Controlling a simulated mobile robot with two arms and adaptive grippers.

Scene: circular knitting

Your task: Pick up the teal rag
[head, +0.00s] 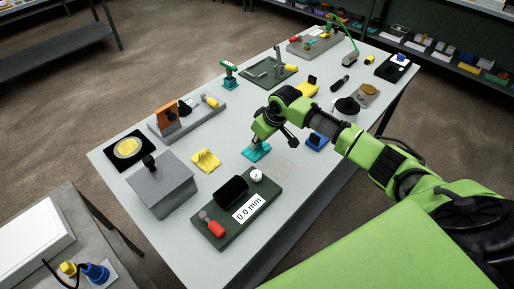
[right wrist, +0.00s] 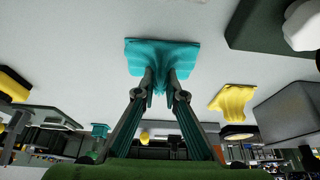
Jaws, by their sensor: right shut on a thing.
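The teal rag (head: 257,150) lies on the grey table near its middle, below my right gripper (head: 262,138). In the right wrist view the teal rag (right wrist: 160,58) is bunched up between the two fingertips (right wrist: 160,82), with its wider part spread on the table surface. My right gripper is shut on the rag. The head view does not show clearly whether any of the rag is off the table. My left gripper is not in view.
A yellow rag (head: 206,160) lies left of the teal one. A green gauge board with a "0.0 mm" display (head: 248,208) is in front, and a blue item (head: 318,141) is to the right. A grey block with a black knob (head: 160,187) stands at the left.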

